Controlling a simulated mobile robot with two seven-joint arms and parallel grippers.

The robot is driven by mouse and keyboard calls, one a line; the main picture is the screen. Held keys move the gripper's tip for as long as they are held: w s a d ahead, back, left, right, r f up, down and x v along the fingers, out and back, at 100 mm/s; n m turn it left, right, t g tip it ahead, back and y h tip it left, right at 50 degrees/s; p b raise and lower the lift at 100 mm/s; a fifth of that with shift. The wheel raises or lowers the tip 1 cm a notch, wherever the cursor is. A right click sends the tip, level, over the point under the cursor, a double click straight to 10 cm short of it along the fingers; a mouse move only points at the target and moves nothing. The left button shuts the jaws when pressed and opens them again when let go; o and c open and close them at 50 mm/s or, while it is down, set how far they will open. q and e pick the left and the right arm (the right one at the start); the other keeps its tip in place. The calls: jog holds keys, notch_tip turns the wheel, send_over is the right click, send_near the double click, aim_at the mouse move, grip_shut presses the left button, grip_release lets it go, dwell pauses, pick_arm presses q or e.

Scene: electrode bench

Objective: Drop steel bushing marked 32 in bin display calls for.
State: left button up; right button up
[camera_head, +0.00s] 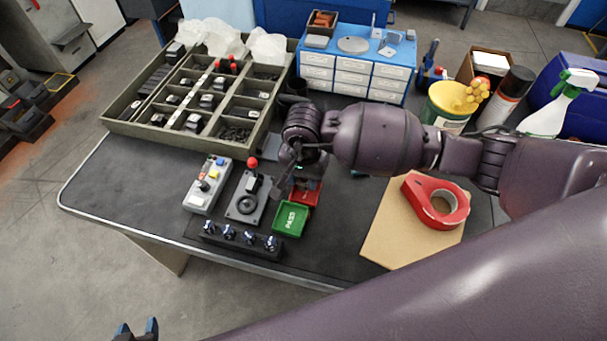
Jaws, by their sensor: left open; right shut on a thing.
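My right gripper (283,184) reaches in from the right and points down just above the bins. It is shut on a small part, mostly hidden at this size, which fits the steel bushing; no 32 can be read. The green bin (291,219), marked PASS, stands just below and in front of the gripper. The red bin (308,194) is behind it, partly covered by my gripper, and its label is hidden. I cannot make out a readable display. My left gripper (137,330) is open and empty at the bottom left, off the bench.
A joystick box (246,198) and a grey button box (205,185) stand left of the bins. A black rack (240,240) lies in front. A parts tray (130,118), blue drawer unit (353,75) and red tape dispenser (436,201) surround them. The bench's left end is clear.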

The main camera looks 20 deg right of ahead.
pick_arm(q)
jog(key=shift+s+f, duration=0.1)
jog(key=shift+f, duration=0.1)
pick_arm(e)
jog(key=shift+f, duration=0.1)
jog(key=o, duration=1.1)
notch_tip(320, 180, up, 2)
jog(key=shift+w+r, duration=0.1)
pick_arm(q)
jog(key=shift+w+r+p, duration=0.25)
jog(key=shift+r+p, duration=0.3)
jog(key=shift+r, duration=0.15)
pick_arm(e)
jog(key=shift+r, duration=4.3)
pick_arm(q)
jog(key=shift+r, duration=0.15)
